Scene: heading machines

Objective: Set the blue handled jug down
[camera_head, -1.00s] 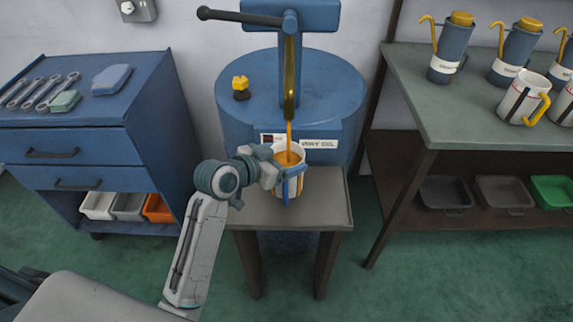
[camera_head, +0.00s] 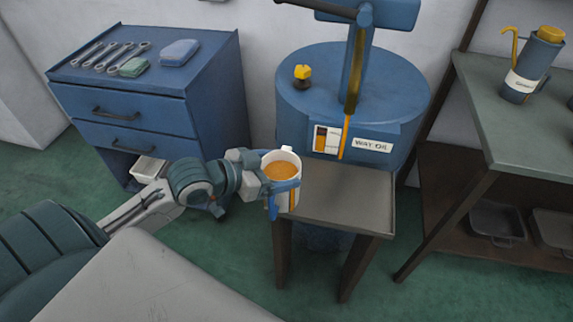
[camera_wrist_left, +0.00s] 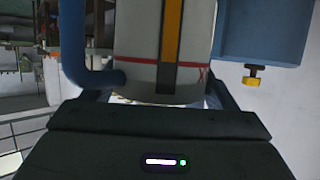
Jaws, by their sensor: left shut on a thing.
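The blue handled jug (camera_head: 284,170) is white with an orange strip and is filled high with amber liquid. It is upright and held in the air at the left edge of the small stand (camera_head: 365,208). My left gripper (camera_head: 285,187) is shut around the jug's body. In the left wrist view the jug (camera_wrist_left: 140,72) fills the upper middle, showing a red line, an orange strip and its blue handle (camera_wrist_left: 74,45) at the left. The jug's base is partly hidden by the gripper there. My right gripper is in neither view.
A blue oil drum (camera_head: 300,100) with a pump and spout stands behind the stand. A blue drawer cabinet (camera_head: 125,108) with wrenches and cloths on top is at left. A green-topped bench (camera_head: 510,125) with a dark blue can (camera_head: 530,68) is at right. The stand top is clear.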

